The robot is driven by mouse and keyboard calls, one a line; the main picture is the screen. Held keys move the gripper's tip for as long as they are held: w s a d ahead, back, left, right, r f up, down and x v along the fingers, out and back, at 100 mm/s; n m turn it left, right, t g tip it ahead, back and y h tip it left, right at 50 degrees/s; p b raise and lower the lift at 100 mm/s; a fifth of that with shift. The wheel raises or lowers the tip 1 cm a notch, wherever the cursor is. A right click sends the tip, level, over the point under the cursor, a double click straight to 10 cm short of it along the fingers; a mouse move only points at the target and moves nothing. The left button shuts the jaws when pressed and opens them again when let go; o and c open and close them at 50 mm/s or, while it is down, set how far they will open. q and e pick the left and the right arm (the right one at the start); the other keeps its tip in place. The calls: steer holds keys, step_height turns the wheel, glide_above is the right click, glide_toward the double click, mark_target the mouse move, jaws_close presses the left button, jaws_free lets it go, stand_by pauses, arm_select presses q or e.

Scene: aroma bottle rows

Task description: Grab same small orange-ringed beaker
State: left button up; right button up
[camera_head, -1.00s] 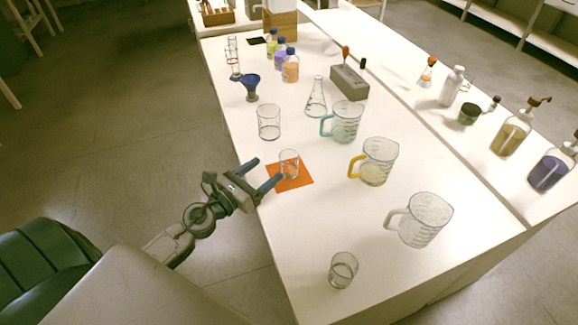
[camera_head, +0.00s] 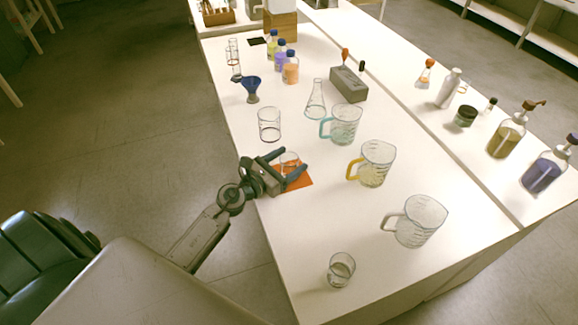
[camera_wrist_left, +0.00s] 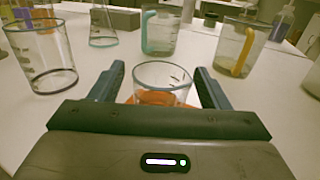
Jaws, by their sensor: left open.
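A small clear glass beaker (camera_head: 289,160) stands on an orange square mat (camera_head: 300,184) near the table's left edge. It also shows in the left wrist view (camera_wrist_left: 162,80), with orange around its base. My left gripper (camera_head: 289,166) is open. Its two fingers stand on either side of the beaker, with clear gaps between in the left wrist view (camera_wrist_left: 155,84). In the head view the gripper hides the beaker's lower part. My right gripper is not in view.
A larger beaker (camera_head: 269,124) stands behind the mat. Mugs with a teal handle (camera_head: 345,126), a yellow handle (camera_head: 376,164) and a pale handle (camera_head: 416,222) stand to the right. Another small beaker (camera_head: 340,270) is near the front edge. The table between is clear.

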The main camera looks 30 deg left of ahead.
arm_select(q)
steer(key=x, duration=0.2)
steer(key=shift+w+d, duration=0.15)
steer(key=shift+w, duration=0.1)
steer(key=c, duration=1.2)
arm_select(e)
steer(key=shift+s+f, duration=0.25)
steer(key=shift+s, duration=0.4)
arm_select(q)
steer(key=shift+r, duration=0.15)
